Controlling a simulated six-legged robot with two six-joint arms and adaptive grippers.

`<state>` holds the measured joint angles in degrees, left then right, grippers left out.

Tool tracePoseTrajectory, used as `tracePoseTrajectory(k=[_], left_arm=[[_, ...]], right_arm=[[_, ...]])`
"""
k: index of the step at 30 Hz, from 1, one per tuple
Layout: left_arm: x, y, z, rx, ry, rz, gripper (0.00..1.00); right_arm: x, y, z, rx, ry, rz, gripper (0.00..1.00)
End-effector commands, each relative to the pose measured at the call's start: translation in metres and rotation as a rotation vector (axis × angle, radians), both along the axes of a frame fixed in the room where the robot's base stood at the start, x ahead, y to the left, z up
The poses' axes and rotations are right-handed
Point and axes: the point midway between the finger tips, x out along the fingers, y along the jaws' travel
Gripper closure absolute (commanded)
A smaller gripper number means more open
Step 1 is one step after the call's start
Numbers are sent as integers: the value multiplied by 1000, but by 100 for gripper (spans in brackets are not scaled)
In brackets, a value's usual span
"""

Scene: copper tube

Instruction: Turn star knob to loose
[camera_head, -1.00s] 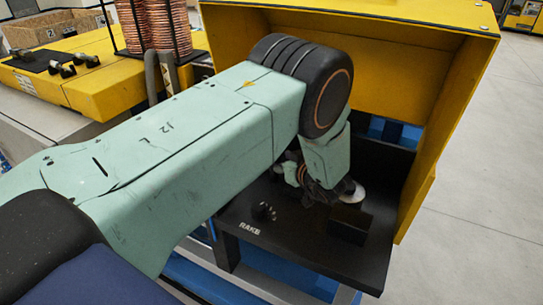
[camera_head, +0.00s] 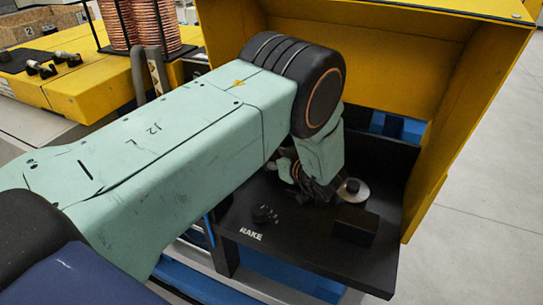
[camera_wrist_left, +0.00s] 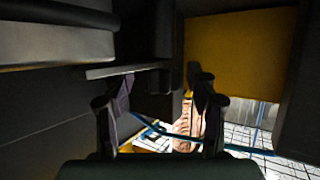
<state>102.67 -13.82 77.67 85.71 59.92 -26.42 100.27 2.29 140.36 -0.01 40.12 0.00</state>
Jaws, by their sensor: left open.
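A small black lobed knob (camera_head: 264,214), which looks like the star knob, sits on the black plate (camera_head: 295,246) near the white RAKE lettering. A silver disc with a black knob on top (camera_head: 353,190) stands further right on the plate; I cannot tell whether this is the star knob instead. My left gripper (camera_head: 318,190) hangs low over the plate, just left of the disc, partly hidden by my wrist. In the left wrist view its two fingers (camera_wrist_left: 163,92) are apart with nothing clearly between them. My right gripper is out of view.
A black block (camera_head: 354,225) stands on the plate in front of the disc. A yellow housing (camera_head: 465,110) encloses the plate at the back and right. Copper coils (camera_head: 150,22) stand on a yellow bench at upper left. Bare floor (camera_head: 480,240) lies to the right.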

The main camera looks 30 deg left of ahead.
Motion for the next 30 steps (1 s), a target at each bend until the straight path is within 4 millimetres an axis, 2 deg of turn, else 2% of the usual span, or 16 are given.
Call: tracePoseTrajectory(k=[5, 25, 30], left_arm=[[0, -1, 0, 0, 0, 0, 42], [1, 1, 1, 0, -1, -2, 98], [1, 1, 1, 2, -1, -2, 100]], right_arm=[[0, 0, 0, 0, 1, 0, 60], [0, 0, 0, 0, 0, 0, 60], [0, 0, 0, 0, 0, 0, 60]])
